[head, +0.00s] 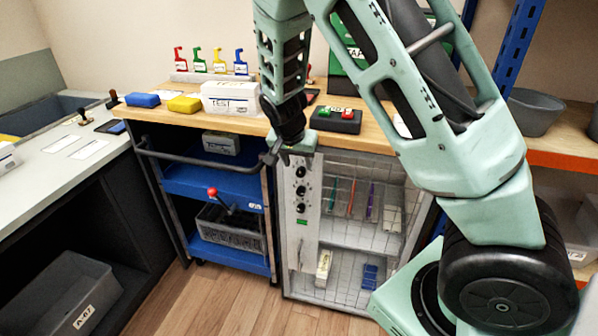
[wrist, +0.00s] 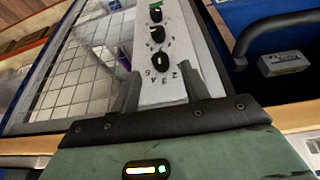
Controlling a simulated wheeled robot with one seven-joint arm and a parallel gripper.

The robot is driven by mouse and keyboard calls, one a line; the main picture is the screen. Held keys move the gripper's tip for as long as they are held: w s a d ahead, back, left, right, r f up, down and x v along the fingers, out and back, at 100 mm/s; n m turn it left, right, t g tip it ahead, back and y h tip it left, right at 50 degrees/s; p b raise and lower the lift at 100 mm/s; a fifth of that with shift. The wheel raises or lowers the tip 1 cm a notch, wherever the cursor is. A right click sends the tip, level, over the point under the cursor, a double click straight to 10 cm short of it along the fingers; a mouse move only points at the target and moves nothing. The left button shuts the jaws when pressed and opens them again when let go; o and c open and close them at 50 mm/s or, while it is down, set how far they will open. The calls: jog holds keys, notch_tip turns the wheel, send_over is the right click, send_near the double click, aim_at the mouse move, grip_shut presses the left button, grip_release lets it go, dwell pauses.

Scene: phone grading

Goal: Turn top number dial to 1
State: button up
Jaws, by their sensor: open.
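The top number dial (head: 301,171) is a black round knob, highest of three on a white vertical panel (head: 297,240). In the wrist view the top dial (wrist: 160,62) is the nearest knob. Its white mark runs roughly along the panel's length, and small printed characters, partly legible, lie on the side near my gripper. My gripper (head: 293,149) is just above the top dial. In the wrist view my gripper (wrist: 163,82) has its fingers apart, one on each side of the panel in the picture, with nothing between them. The dial is not gripped.
The lower dials (wrist: 157,34) continue down the panel. The wooden counter (head: 190,118) is above. A blue cart (head: 190,185) with a dark handle bar (head: 200,156) stands close on the left.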

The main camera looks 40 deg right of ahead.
aim_at(300, 171)
jog(key=shift+x, duration=2.15)
jog(key=c, duration=1)
jog(key=shift+r, duration=0.1)
